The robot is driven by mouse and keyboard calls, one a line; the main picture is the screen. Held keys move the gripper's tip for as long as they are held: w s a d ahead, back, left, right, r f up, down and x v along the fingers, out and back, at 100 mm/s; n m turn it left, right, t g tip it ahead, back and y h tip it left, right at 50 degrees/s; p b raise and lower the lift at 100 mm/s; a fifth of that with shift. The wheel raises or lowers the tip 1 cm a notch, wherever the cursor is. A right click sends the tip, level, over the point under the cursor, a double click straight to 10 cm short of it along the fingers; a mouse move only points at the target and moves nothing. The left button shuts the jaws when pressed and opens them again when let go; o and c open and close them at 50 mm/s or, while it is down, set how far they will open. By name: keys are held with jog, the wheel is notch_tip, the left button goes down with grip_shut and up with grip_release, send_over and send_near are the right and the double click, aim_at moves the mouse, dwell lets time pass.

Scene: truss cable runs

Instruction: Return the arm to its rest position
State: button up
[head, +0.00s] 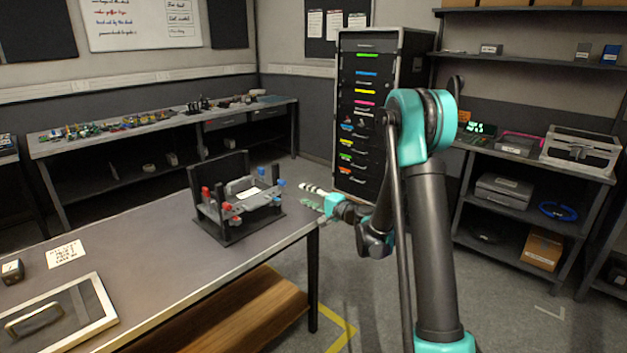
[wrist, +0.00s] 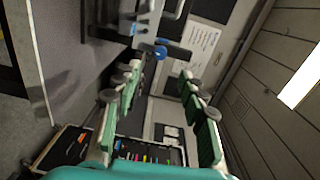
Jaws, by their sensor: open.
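My gripper (head: 307,197) is at the end of my teal and dark grey arm, beside the right end of the grey table. It points left toward the dark fixture (head: 232,228) and is apart from it. In the wrist view, the two green-padded fingers of my gripper (wrist: 160,85) stand apart with nothing between them. The fixture, with red and blue knobs, also shows in the wrist view (wrist: 148,25), beyond the fingertips. My upper arm is upright and the forearm is bent down behind it.
The table (head: 150,250) holds a framed panel (head: 55,318), a note card (head: 65,253) and a small dark block (head: 12,271). A tall drawer cabinet (head: 378,60) stands behind my arm. Shelving (head: 530,215) stands at the right. Floor between table and shelving is clear.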

jog(key=s+d+f+n+g+h, duration=0.2)
jog(key=s+d, duration=0.6)
jog(key=s, duration=0.4)
jog(key=s+d+f+n+g+h, duration=0.2)
jog(key=s+d+h, duration=0.5)
jog(key=s, duration=0.6)
jog(key=s+d+f+n+g+h, duration=0.3)
jog(key=s+d+f, duration=0.3)
jog(key=s+d, duration=0.4)
jog(key=s+h, duration=0.1)
jog(key=s, duration=0.2)
jog(key=shift+d, duration=0.1)
